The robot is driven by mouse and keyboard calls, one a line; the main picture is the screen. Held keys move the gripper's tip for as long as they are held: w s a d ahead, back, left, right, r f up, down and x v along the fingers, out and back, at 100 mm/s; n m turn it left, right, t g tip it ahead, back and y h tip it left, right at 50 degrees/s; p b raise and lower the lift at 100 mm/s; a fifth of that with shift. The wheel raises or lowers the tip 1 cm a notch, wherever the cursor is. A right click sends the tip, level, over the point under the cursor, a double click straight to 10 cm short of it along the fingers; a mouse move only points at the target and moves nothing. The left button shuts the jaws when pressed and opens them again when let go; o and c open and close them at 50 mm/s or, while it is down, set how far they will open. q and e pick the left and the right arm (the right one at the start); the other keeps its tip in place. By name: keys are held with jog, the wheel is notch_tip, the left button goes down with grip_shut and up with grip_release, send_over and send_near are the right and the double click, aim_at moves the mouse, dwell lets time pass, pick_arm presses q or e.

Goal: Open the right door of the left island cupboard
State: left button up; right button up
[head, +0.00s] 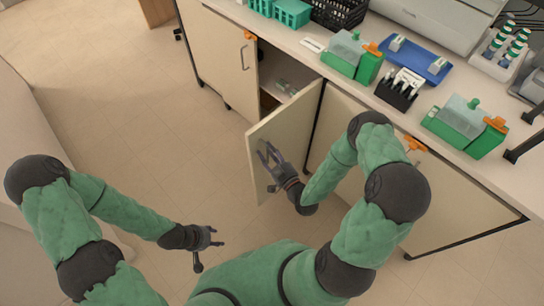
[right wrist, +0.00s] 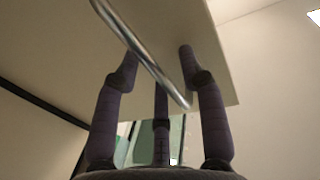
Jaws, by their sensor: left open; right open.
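The right door (head: 290,130) of the left island cupboard stands swung well out from the cupboard, with the shelf inside (head: 285,80) showing. My right gripper (head: 266,155) is open at the door's face, near its free edge. In the right wrist view, the metal bar handle (right wrist: 145,58) runs slantwise across the space between the spread fingers (right wrist: 158,65), with the door panel (right wrist: 165,30) behind. I cannot tell whether a finger touches the handle or door. My left gripper (head: 214,237) is open and empty over the floor, away from the cupboard.
The cupboard's left door (head: 220,60) is shut. The counter above holds green-and-clear boxes (head: 352,58), a blue tray (head: 415,62), a black rack (head: 397,92) and bottles (head: 505,45). Another cupboard front (head: 450,205) lies to the right. The floor (head: 150,130) left of the open door is clear.

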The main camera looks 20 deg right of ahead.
jog(key=s+d, duration=0.2)
jog(key=s, duration=0.9)
jog(key=shift+s, duration=0.35)
jog(key=shift+d, duration=0.1)
jog(key=shift+w, duration=0.1)
jog(key=w+a+f+m+g+y+p, duration=0.1)
jog(key=w+a+f+g+p, duration=0.2)
jog(key=f+g, duration=0.5)
jog(key=s+a+f+m+g, duration=0.1)
jog(key=s+a+m+g, duration=0.2)
jog(key=s+a+g, duration=0.5)
jog(key=shift+s+a+m+g+p, duration=0.2)
jog(key=shift+s+m+g+p, duration=0.15)
jog(key=shift+s+g, duration=0.45)
jog(key=shift+s, duration=0.1)
